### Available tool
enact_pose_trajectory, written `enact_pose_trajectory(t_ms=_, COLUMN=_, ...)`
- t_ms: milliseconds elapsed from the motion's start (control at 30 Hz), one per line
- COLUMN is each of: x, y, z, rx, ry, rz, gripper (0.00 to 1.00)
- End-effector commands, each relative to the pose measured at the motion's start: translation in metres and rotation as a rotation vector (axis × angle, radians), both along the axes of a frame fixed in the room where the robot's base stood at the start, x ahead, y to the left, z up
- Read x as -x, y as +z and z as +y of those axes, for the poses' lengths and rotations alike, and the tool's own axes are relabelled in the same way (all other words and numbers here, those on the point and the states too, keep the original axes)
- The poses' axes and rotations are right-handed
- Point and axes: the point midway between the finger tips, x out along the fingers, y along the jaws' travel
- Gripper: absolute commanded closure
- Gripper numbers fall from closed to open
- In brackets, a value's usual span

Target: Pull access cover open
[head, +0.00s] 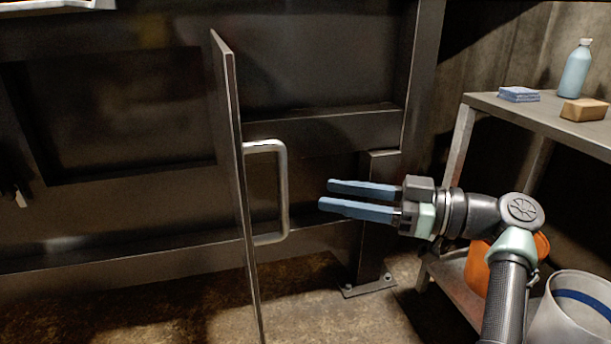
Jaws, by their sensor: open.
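The access cover (232,150) is a thin dark metal panel, seen nearly edge-on, standing swung out from the dark compactor body (320,130). Its pale metal D-shaped handle (284,190) sticks out to the right from the cover's face. My gripper (323,195) is to the right of the handle, with its two blue fingers pointing left. The fingers are apart with nothing between them. A visible gap separates the fingertips from the handle. The cover's bottom end runs out of the frame.
A metal shelf (545,115) at the right holds a blue bottle (576,70), a brown block (584,110) and blue cloths (519,94). An orange object (476,268) and a white bucket (575,315) are below. A compactor leg (372,225) stands on the floor behind my gripper.

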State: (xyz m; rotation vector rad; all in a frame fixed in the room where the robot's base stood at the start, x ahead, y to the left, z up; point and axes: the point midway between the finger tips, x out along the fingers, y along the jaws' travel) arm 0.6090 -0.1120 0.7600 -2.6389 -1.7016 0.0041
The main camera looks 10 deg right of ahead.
Motion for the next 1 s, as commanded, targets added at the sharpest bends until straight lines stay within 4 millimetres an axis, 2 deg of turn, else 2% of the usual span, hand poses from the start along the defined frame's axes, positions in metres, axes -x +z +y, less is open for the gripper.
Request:
enact_pose_trajectory(t_ms=33, x=0.004, y=0.004, z=-0.010, rx=-0.001, ry=-0.002, rz=0.000, gripper=0.50)
enact_pose_trajectory(t_ms=200, x=0.013, y=0.002, z=-0.029, rx=0.000, ry=0.000, rz=-0.001, gripper=0.50)
enact_pose_trajectory(t_ms=367, x=0.016, y=0.001, z=-0.036, rx=-0.001, ry=0.001, rz=-0.001, gripper=0.50)
enact_pose_trajectory(t_ms=800, x=0.016, y=0.000, z=-0.035, rx=0.003, ry=0.000, rz=0.001, gripper=0.50)
enact_pose_trajectory(t_ms=867, x=0.012, y=0.001, z=-0.031, rx=0.018, ry=-0.011, rz=0.012, gripper=0.50)
enact_pose_trajectory(t_ms=1000, x=-0.010, y=0.006, z=-0.010, rx=0.099, ry=-0.097, rz=0.076, gripper=0.50)
